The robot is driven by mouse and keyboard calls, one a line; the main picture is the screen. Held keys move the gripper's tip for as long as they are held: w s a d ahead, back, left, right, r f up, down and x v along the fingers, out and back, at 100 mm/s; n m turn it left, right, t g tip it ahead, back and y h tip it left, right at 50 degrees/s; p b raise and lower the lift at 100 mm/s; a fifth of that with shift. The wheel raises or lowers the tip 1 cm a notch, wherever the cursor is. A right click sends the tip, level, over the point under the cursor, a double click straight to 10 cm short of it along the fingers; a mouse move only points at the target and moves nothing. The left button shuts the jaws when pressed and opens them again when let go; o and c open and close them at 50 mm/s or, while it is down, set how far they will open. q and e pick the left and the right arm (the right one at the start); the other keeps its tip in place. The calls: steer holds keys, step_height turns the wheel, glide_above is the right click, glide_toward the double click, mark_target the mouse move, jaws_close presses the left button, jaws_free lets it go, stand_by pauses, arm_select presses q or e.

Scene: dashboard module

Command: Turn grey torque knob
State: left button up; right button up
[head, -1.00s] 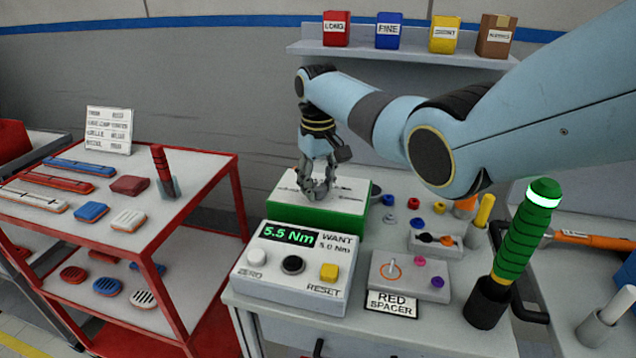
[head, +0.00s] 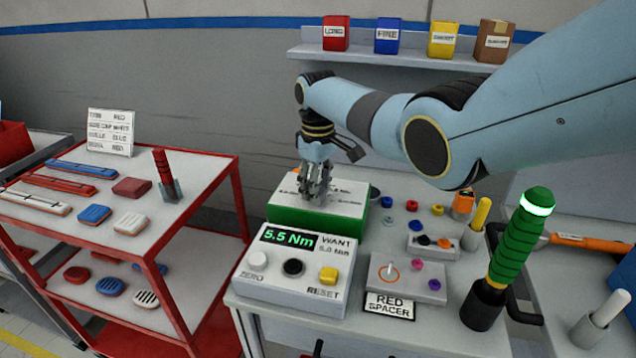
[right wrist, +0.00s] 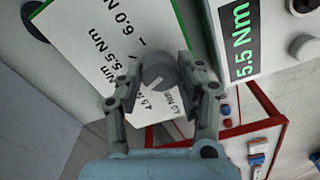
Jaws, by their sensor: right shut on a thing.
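The grey torque knob (right wrist: 158,72) stands on the white top of a green-sided box (head: 318,220). In the right wrist view the box top (right wrist: 68,35) shows Nm marks around the knob, with 5.5 and 6.0 readable. A pale line shows on the knob's face. My right gripper (head: 317,192) points down over the box and is shut on the knob, one finger on each side. In the head view the gripper hides the knob. The display unit (head: 292,278) in front reads 5.5 Nm, beside WANT 5.0 Nm. My left gripper is out of view.
A green-handled tool (head: 520,240) stands upright in a black holder at the right. A grey fixture (head: 415,283) sits behind a RED SPACER sign. A red-framed cart (head: 225,180) with colored parts stands at the left. A shelf (head: 400,54) holds boxes behind my right arm.

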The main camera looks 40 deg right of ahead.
steer(key=shift+n+p, duration=0.35)
steer(key=shift+n, duration=1.25)
steer(key=o, duration=1.1)
steer(key=shift+o, duration=0.2)
step_height(320, 180, up, 12)
